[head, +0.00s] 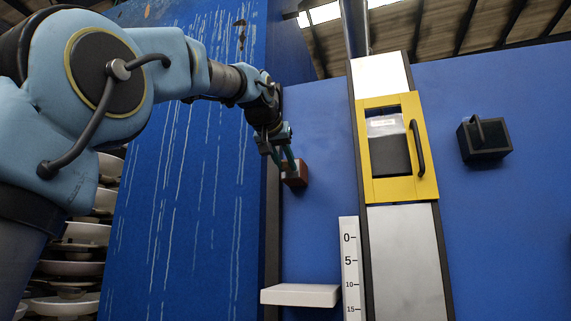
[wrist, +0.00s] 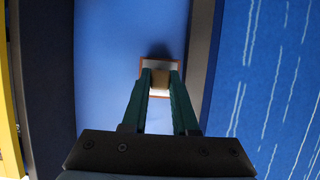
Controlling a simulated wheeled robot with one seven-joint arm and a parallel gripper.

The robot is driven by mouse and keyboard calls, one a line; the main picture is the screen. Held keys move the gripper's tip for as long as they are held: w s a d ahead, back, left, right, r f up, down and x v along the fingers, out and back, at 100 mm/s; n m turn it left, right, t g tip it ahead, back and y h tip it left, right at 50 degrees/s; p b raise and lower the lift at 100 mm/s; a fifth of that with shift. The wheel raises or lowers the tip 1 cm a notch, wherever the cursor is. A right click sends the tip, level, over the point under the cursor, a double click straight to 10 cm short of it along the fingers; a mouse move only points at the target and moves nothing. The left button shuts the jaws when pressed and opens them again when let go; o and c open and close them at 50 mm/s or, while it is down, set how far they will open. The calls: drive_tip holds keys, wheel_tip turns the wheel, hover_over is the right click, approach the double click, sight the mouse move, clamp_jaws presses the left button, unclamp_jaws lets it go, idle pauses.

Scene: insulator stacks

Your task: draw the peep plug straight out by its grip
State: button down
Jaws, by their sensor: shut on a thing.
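The peep plug shows in the head view as a small red-brown block (head: 295,176) on the blue wall, left of the metal column. In the wrist view the two green fingers (wrist: 160,84) are shut on the grip, one on each side. The fingers hide part of the face, and I cannot tell how deep the plug sits.
A yellow-framed door (head: 374,192) with a black handle is on the metal column to the right. A black box with a handle (head: 484,138) is on the wall farther right. A white shelf (head: 300,295) and a numbered scale (head: 350,270) are below.

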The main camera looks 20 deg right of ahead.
drive_tip(key=shift+s+a, duration=0.1)
drive_tip(key=s+a+b, duration=0.4)
drive_tip(key=s+a, duration=0.2)
drive_tip(key=s, duration=0.1)
drive_tip(key=shift+a, duration=0.3)
idle(1.6)
